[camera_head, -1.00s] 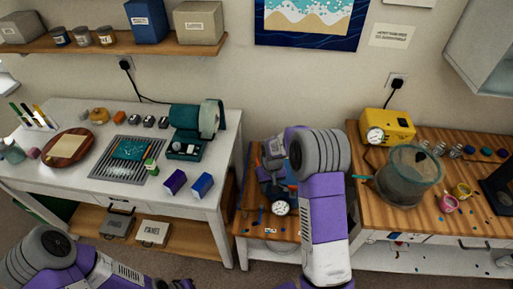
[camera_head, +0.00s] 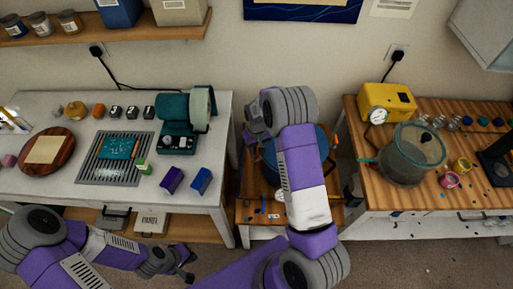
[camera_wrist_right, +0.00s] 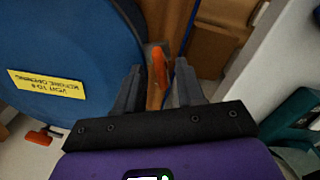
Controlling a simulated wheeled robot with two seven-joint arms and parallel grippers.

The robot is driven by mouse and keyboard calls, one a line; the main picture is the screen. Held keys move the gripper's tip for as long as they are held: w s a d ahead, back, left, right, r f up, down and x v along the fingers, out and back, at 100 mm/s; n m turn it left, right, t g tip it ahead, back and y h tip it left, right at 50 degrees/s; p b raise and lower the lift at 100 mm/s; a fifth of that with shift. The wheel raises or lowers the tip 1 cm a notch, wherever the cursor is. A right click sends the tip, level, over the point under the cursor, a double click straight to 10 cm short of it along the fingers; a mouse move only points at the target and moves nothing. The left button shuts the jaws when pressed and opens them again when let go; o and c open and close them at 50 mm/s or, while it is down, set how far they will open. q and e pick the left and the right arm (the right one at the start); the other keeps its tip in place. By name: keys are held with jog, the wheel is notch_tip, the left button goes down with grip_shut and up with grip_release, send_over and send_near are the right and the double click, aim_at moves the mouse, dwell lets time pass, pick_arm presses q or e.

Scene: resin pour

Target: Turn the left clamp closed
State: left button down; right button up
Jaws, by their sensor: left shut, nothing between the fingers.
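The blue pot lid (camera_wrist_right: 60,60) with a yellow label fills the left of the right wrist view; the pot (camera_head: 269,165) is partly hidden behind my right arm in the head view. An orange clamp handle (camera_wrist_right: 158,68) at the lid's edge stands between the fingers of my right gripper (camera_wrist_right: 158,75), which look apart with gaps beside the handle. This is at the pot's left side, so it appears to be the left clamp. Another orange clamp (camera_wrist_right: 38,137) shows at the lid's lower-left edge. My left gripper (camera_head: 184,268) is shut and empty, low in front of the left table.
The pot stands on a low wooden stand (camera_head: 248,212) between the white left table (camera_head: 215,183) and the wooden right table (camera_head: 375,190). The right table holds a yellow pump (camera_head: 388,100) and a clear chamber (camera_head: 405,155). A brown box stands beyond the fingers in the right wrist view.

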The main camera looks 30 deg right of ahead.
jog(key=shift+f, duration=0.25)
grip_shut()
